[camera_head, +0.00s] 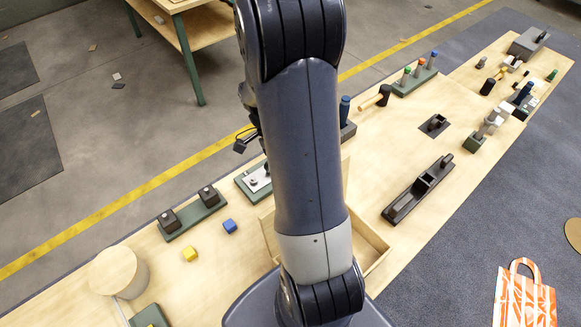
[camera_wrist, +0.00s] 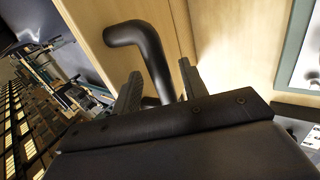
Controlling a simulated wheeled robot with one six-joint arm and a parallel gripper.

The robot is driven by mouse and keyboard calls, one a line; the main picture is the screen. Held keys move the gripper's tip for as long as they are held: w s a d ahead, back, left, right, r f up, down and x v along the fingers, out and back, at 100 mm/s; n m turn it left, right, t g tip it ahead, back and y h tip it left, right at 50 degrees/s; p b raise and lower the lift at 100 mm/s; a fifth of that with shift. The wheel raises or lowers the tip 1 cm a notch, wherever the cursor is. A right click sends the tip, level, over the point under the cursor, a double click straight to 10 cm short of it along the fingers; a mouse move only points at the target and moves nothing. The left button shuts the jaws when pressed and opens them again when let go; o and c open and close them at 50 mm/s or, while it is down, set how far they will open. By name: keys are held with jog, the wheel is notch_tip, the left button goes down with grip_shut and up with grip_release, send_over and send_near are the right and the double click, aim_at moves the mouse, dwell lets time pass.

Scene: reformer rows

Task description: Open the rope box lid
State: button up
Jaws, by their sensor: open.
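A light wooden box (camera_head: 376,240) shows on both sides of my arm in the head view; the arm hides its middle. A pale upright panel edge stands at its back, and I cannot tell for certain whether this is the lid. In the wrist view, a thick black bent handle (camera_wrist: 136,33) stands against a light wooden panel (camera_wrist: 100,14). My gripper (camera_wrist: 159,70) is open, its two fingers on either side of the handle's lower part in the picture. Contact cannot be told. My arm hides the gripper in the head view.
A green base with two black blocks (camera_head: 194,216), a yellow cube (camera_head: 190,254) and a blue cube (camera_head: 230,226) lie left of the box. A long dark tray (camera_head: 405,203) lies to its right. A round wooden drum (camera_head: 117,271) stands at the left end.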

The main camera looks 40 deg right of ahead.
jog(key=b+v, duration=0.1)
jog(key=v, duration=0.9)
jog(key=shift+w+r, duration=0.25)
jog(key=shift+r, duration=0.05)
jog(key=shift+s+f, duration=0.1)
jog(key=shift+f, duration=0.05)
jog(key=p+x, duration=0.1)
jog(key=x, duration=0.9)
jog(key=shift+s+f, duration=0.1)
jog(key=shift+s, duration=0.25)
jog(key=shift+w, duration=0.1)
